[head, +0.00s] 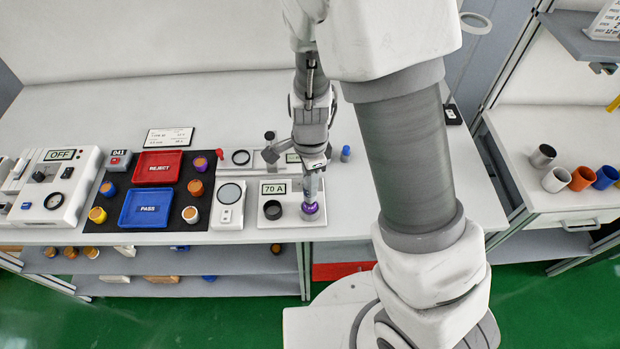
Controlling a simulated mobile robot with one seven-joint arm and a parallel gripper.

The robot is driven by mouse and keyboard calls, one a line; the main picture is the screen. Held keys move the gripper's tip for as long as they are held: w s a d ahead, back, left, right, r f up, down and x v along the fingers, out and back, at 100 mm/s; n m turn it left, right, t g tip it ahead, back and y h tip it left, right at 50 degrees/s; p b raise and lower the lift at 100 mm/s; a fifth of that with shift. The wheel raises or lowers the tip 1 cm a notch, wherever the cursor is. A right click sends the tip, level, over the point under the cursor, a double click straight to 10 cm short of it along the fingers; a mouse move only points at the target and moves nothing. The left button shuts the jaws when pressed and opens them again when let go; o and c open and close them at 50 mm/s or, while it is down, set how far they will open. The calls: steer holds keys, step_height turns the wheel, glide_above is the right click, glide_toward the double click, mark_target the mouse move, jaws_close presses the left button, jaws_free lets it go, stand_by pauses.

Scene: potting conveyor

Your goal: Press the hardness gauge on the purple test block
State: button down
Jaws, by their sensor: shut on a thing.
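The purple test block (313,211) sits on a white base plate (292,222) near the front edge of the bench. A display reading "70 A" (274,188) and a black round holder (272,210) are on the same plate, to the left of the block. My gripper (314,168) points down over the block and is shut on the slim grey hardness gauge (312,187). The gauge looks upright, with its lower end at the purple block. I cannot tell whether it touches or is just above. The fingers are small and partly hidden.
Left of the plate are a white device with a round pad (228,205), a red REJECT tray (158,167), a blue PASS tray (149,208) and several small cylinders on a black mat. A blue-capped item (345,154) stands behind right. My arm hides the bench's right part.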

steer(key=shift+r+p, duration=2.95)
steer(key=shift+r, duration=0.1)
steer(key=shift+w+f, duration=0.15)
